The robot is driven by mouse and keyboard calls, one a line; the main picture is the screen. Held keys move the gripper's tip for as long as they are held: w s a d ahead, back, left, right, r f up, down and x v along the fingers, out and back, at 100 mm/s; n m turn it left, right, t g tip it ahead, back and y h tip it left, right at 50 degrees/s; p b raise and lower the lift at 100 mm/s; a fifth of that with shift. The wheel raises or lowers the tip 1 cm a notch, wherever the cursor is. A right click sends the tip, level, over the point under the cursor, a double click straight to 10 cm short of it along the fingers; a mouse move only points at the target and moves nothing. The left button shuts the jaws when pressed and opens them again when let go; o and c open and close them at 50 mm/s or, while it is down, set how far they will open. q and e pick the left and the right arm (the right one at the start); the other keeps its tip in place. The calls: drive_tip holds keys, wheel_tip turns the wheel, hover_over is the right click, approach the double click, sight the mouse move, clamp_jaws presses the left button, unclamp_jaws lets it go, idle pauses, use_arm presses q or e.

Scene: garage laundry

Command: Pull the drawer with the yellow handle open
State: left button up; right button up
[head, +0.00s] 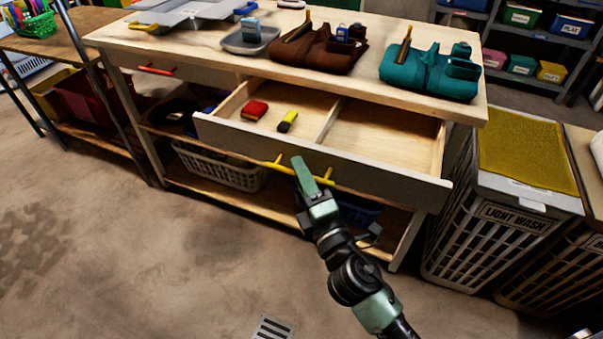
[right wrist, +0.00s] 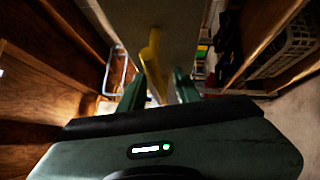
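The drawer (head: 330,163) with the yellow handle (head: 325,176) stands well out from the workbench. Its inside shows, with a divider, a red item (head: 254,110) and a yellow-and-black item (head: 287,121). My right gripper (head: 303,172) is at the handle's middle, in front of the drawer face. In the right wrist view, its two green fingers (right wrist: 158,92) stand close on either side of the yellow handle (right wrist: 152,60), so it looks shut on the handle. My left gripper is in neither view.
A red-handled drawer (head: 158,70) is at the bench's left. Teal (head: 430,75) and brown organizers lie on top. A white basket (head: 225,168) is on the lower shelf. A light-wash hamper (head: 480,225) stands close at the right. Floor in front is clear.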

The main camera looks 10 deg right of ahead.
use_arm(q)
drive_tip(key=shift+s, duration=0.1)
